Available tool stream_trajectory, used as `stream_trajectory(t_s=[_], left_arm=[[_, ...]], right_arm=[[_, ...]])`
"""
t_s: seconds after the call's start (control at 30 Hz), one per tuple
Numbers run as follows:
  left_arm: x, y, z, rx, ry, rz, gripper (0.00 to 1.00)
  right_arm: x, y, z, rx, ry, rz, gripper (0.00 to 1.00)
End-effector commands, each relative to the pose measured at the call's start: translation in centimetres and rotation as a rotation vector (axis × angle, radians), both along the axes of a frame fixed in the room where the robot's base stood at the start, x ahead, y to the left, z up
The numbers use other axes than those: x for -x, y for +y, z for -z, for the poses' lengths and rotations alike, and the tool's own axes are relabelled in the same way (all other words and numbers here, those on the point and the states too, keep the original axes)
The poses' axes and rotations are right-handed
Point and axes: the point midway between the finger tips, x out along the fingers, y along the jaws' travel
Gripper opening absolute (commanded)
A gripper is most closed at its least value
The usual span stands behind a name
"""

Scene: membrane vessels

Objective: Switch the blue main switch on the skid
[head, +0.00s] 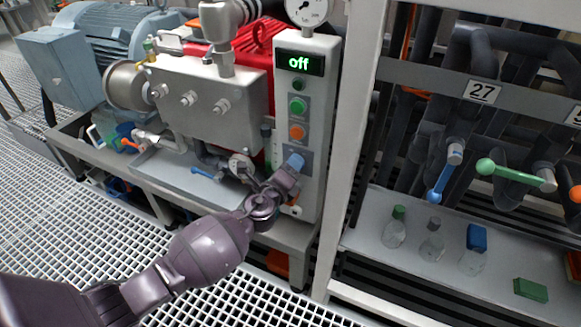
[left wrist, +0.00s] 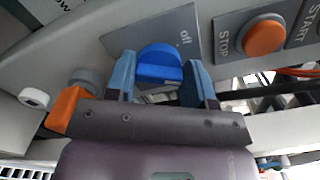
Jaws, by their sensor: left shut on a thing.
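The blue main switch (head: 296,160) is a round knob low on the grey control panel (head: 312,190) of the skid. In the left wrist view the blue main switch (left wrist: 159,64) sits on a grey plate marked "off". My left gripper (head: 289,171) reaches the panel from the lower left and is shut on the switch, with one finger on each side, as the left wrist view (left wrist: 160,76) shows. My right gripper is in neither view.
A green button (head: 297,106) and an orange stop button (head: 297,132) sit just above the switch. A metal block (head: 205,95) with fittings is left of the panel. A white post (head: 350,120) stands close on the right, with bottles on a shelf beyond.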

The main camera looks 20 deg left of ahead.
Motion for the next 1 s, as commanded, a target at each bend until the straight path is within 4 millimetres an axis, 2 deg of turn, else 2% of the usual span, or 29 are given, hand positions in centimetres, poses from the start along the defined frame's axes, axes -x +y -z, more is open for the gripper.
stream_trajectory(t_s=[0.37, 1.0], left_arm=[[0.08, -0.02, 0.32, 0.079, 0.005, 0.001, 0.25], [0.06, 0.03, 0.46, 0.635, 0.022, -0.001, 0.25]], right_arm=[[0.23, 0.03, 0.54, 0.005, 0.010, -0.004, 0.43], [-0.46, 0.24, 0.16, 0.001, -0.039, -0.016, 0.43]])
